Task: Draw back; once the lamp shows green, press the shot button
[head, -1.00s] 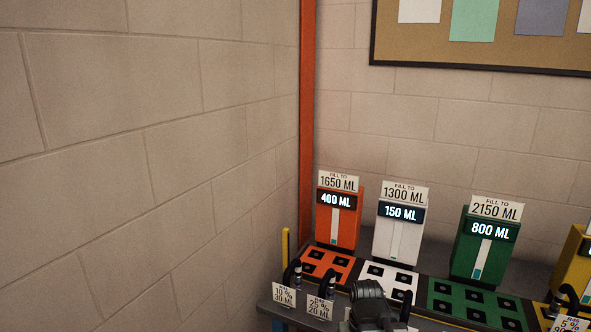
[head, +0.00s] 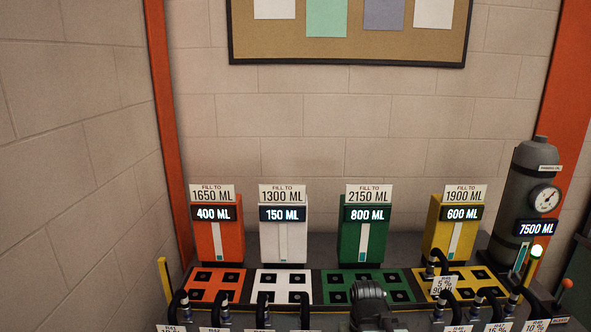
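A dark grey part of my own arm shows at the bottom middle, in front of the green tray. The fingers of my gripper are not visible.
Orange (head: 212,232), white (head: 283,235), green (head: 363,235) and yellow (head: 453,230) units stand along the wall, reading 400, 150, 800 and 600 ML. Matching socket plates lie before them. Several black hoses with percent tags line the front edge. An orange post (head: 168,130) stands left.

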